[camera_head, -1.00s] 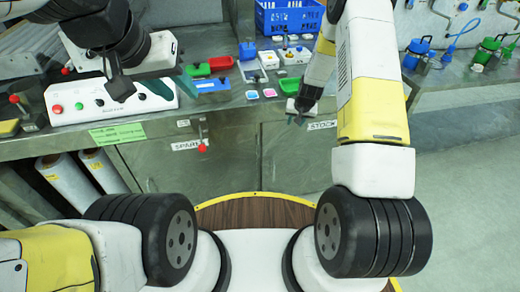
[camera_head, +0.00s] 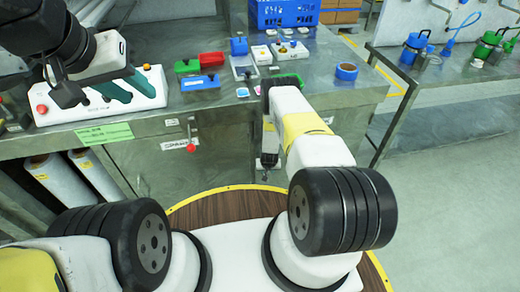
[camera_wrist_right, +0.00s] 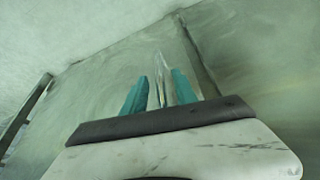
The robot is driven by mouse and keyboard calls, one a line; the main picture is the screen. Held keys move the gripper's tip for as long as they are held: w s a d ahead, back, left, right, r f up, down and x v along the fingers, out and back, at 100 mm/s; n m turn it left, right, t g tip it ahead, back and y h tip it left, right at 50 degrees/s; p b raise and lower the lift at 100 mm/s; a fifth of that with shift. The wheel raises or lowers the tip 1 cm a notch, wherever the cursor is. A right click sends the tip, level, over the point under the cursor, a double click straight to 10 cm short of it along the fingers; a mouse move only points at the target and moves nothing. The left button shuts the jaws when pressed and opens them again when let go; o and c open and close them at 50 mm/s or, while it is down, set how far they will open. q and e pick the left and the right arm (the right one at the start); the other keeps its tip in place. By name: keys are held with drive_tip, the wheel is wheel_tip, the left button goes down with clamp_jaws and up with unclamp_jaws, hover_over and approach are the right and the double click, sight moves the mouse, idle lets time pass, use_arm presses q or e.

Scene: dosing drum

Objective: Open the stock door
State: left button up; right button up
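The stock door (camera_head: 343,127) is the grey metal cabinet front under the right part of the counter; my right arm hides most of it and its label. My right gripper (camera_head: 267,172) is low in front of the cabinet, pointing down in the head view. In the right wrist view its two teal fingers (camera_wrist_right: 160,90) stand apart before a grey metal panel. A narrow bright strip shows between them; I cannot tell whether it is a handle or a reflection. My left gripper (camera_head: 126,90) is open and empty above the left of the counter.
The left cabinet door has a label and a red-knobbed handle (camera_head: 191,136). A white button box (camera_head: 60,108), coloured small trays, a blue tape roll (camera_head: 346,72) and a blue crate (camera_head: 285,14) stand on the counter. Floor to the right is clear.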

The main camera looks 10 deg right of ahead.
drive_tip(key=shift+x, duration=1.8)
clamp_jaws()
